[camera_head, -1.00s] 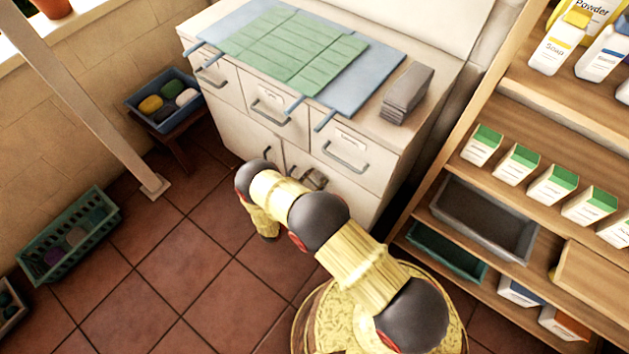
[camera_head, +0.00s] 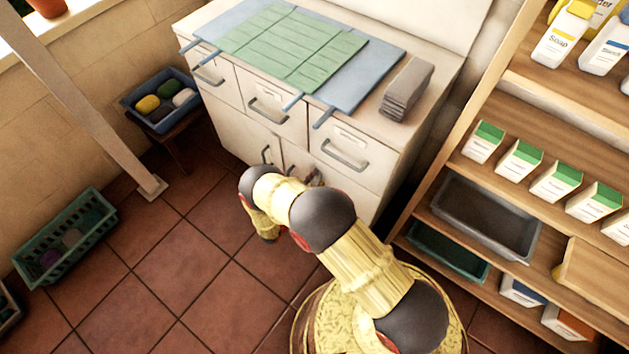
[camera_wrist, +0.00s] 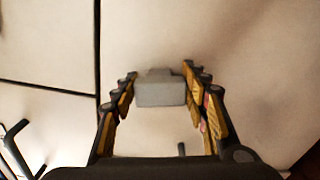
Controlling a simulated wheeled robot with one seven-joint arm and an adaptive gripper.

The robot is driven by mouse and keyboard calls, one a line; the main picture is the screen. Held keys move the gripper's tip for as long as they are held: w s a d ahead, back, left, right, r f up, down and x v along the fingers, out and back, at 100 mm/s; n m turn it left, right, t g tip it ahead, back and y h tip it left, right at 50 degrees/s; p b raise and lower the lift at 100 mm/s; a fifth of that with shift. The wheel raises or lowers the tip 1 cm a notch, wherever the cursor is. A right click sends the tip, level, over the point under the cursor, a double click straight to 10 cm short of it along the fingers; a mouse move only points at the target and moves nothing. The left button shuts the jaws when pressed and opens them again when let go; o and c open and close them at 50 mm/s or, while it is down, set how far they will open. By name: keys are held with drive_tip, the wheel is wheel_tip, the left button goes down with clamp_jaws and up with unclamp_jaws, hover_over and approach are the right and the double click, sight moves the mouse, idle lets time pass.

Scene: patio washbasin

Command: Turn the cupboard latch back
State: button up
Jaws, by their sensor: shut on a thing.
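The cupboard latch (camera_wrist: 160,92) is a small grey block with a narrower raised part, on the pale cupboard front in the wrist view. My gripper (camera_wrist: 159,76) has a finger on each side of it and is shut on it. The latch looks level across the picture. The white cupboard (camera_head: 238,128) stands at the top middle of the head view. There, my arm covers much of its lower doors, and the latch cannot be made out.
Grey bar handles, one a drawer handle (camera_head: 345,155), stick out from the cupboard front. A dark door handle (camera_wrist: 18,145) is at the wrist view's lower left. Wooden shelves (camera_head: 560,130) stand close on the right.

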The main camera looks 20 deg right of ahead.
drive_tip(key=shift+f+m, duration=0.15)
drive_tip(key=shift+m, duration=1.05)
drive_tip(key=shift+s, duration=0.1)
drive_tip(key=o, duration=1.2)
drive_tip(key=v, duration=1.2)
